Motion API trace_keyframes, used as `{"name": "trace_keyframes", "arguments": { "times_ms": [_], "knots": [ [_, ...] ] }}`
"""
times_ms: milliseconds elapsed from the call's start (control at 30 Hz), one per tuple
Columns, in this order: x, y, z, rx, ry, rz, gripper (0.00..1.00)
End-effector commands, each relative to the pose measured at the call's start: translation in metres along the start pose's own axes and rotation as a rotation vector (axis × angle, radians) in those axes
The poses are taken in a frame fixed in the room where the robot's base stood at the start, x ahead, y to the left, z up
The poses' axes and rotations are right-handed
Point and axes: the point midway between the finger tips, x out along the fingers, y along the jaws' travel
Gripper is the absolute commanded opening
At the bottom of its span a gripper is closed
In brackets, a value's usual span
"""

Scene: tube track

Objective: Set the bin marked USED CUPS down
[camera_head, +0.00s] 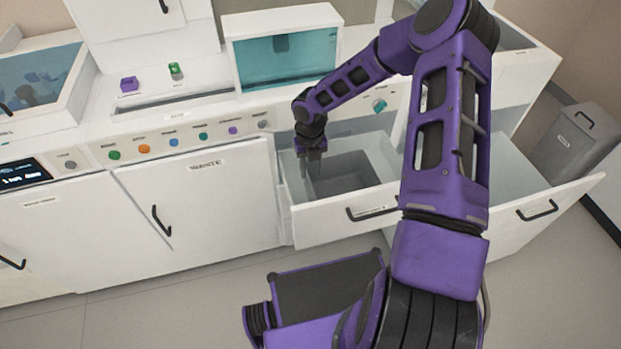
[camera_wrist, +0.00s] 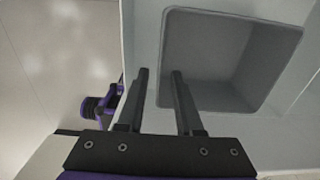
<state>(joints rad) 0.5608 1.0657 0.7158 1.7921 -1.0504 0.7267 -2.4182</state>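A grey open-topped bin (camera_head: 345,173) sits in a pulled-out white drawer (camera_head: 330,220) in the head view. No USED CUPS marking on it is readable. It also shows in the wrist view (camera_wrist: 225,50), where its inside looks empty. My gripper (camera_head: 312,165) is at the bin's left side. In the wrist view my gripper (camera_wrist: 161,72) has its two fingers apart, with the bin's left rim running between them. One finger is over the bin's inside and one is outside. A gap shows around the rim, with no clear contact.
A second drawer (camera_head: 530,205) is open at the right. A grey container with a handle (camera_head: 572,142) stands on the floor at far right, its label unreadable. The counter (camera_head: 60,140) holds a purple block (camera_head: 129,84) and a green item (camera_head: 175,71). The floor at lower left is clear.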

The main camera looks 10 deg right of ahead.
Motion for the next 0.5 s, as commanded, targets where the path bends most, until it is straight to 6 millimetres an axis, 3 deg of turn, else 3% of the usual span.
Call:
{"name": "trace_keyframes", "arguments": {
  "times_ms": [33,200,500],
  "knots": [
    [-0.014,-0.001,0.001,0.000,-0.003,-0.002,0.35],
    [-0.043,-0.001,0.000,0.000,0.000,-0.001,0.35],
    [-0.060,0.000,0.000,0.000,0.001,0.000,0.35]
  ]
}}
